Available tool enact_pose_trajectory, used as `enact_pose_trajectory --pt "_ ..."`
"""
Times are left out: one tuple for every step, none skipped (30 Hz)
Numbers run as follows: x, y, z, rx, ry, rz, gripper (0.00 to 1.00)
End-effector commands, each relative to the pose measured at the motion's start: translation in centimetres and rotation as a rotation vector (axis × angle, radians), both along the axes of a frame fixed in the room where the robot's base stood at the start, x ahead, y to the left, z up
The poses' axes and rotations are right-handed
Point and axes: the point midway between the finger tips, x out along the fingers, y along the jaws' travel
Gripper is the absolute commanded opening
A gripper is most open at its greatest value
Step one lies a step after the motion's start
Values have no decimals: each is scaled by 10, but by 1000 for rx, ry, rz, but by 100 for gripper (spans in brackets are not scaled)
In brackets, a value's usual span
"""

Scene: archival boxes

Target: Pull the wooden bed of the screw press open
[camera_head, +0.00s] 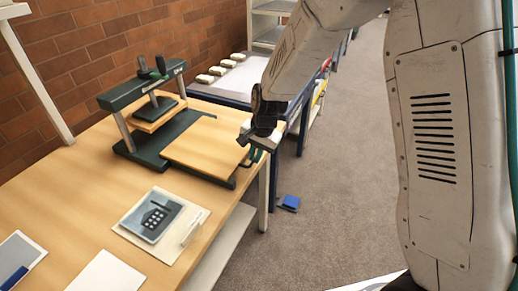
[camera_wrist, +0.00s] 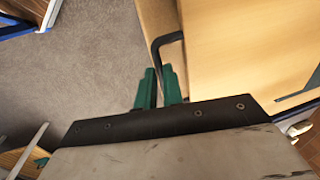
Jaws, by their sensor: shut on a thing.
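The screw press (camera_head: 150,107) stands on the wooden table against the brick wall, with a dark green frame and a screw handle on top. Its wooden bed (camera_head: 205,141) extends out from under the frame toward the table's right edge. My gripper (camera_head: 258,148) is at the bed's outer end. In the wrist view, the green fingers of my gripper (camera_wrist: 159,90) are close together at a black bar handle (camera_wrist: 167,41) on the edge of the bed (camera_wrist: 235,50). The exact grip on the handle is partly hidden by the fingers.
A board with a dark picture (camera_head: 152,218) and white sheets (camera_head: 110,272) lie on the table (camera_head: 75,200) in front of the press. A blue-edged table (camera_head: 240,80) with several small pale blocks stands behind. A blue object (camera_head: 290,202) lies on the open grey floor.

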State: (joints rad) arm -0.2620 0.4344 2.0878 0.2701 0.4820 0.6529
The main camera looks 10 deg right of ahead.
Motion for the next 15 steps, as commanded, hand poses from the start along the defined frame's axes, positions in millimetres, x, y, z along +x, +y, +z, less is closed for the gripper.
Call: enact_pose_trajectory --pt "0 1 1 0 -3 2 0" --pt "0 1 1 0 -3 3 0" --pt "0 1 1 0 -3 3 0" --pt "0 1 1 0 -3 3 0" --pt "0 1 1 0 -3 3 0" --pt "0 1 1 0 -3 2 0" --pt "0 1 1 0 -3 2 0" --pt "0 1 1 0 -3 2 0" --pt "0 1 1 0 -3 2 0" --pt "0 1 1 0 -3 2 14" --pt "0 1 1 0 -3 2 23" --pt "0 0 1 1 -2 2 31" --pt "0 0 1 1 -2 1 31" --pt "0 0 1 0 -2 1 31" --pt "0 0 1 0 -2 1 31"
